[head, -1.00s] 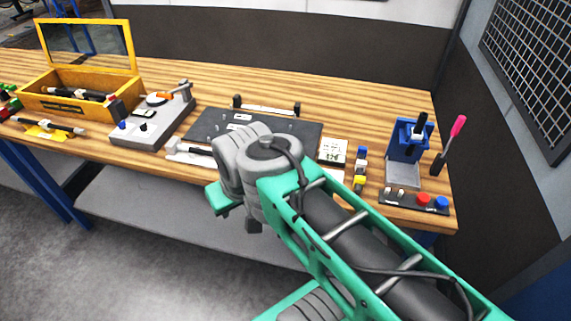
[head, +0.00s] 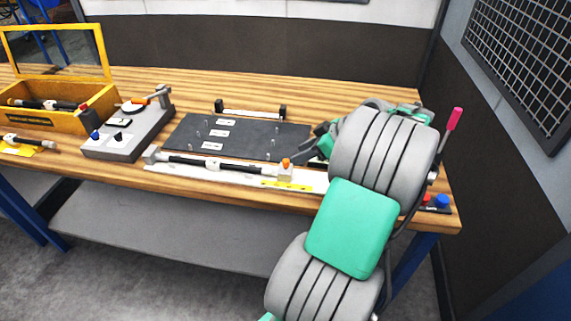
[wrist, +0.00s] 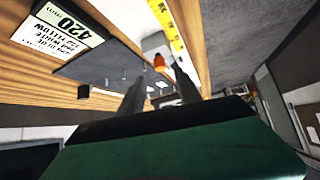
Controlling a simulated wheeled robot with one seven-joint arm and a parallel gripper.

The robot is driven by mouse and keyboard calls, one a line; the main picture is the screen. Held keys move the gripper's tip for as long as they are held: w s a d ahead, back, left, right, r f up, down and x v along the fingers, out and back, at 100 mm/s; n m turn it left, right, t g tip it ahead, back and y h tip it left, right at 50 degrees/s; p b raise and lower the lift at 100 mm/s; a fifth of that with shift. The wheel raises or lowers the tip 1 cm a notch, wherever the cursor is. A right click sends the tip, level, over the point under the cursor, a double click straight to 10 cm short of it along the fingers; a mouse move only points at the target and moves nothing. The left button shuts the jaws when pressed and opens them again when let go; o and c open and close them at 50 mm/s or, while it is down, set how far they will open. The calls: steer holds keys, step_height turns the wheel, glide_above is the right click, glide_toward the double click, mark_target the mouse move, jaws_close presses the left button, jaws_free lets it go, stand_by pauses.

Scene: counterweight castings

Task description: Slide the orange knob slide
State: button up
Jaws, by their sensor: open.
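The orange knob (head: 286,162) stands on a pale slide block (head: 285,173) at the right part of a white rail base (head: 225,178) along the bench's front edge. A yellow scale strip (head: 285,185) lies in front of the block. My gripper (head: 300,155) is just to the right of the knob in the head view, partly hidden by my arm. In the wrist view, the orange knob (wrist: 159,62) shows just beyond and between the tips of the two open fingers (wrist: 160,74). I cannot tell whether either finger touches it.
A black rod lies along the rail. Behind it is a dark board (head: 240,135) with pegs and labels. A grey dial box (head: 130,130) and an open yellow case (head: 65,105) stand to the left. A label card (wrist: 62,28) shows in the wrist view. Red and blue buttons (head: 441,201) are at right.

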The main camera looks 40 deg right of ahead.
mark_target(285, 160)
steer(key=p+x, duration=0.1)
steer(key=x, duration=0.6)
steer(key=shift+w+a, duration=0.1)
steer(key=shift+w, duration=0.2)
steer(key=shift+c, duration=0.3)
jaws_close()
stand_by(0.6)
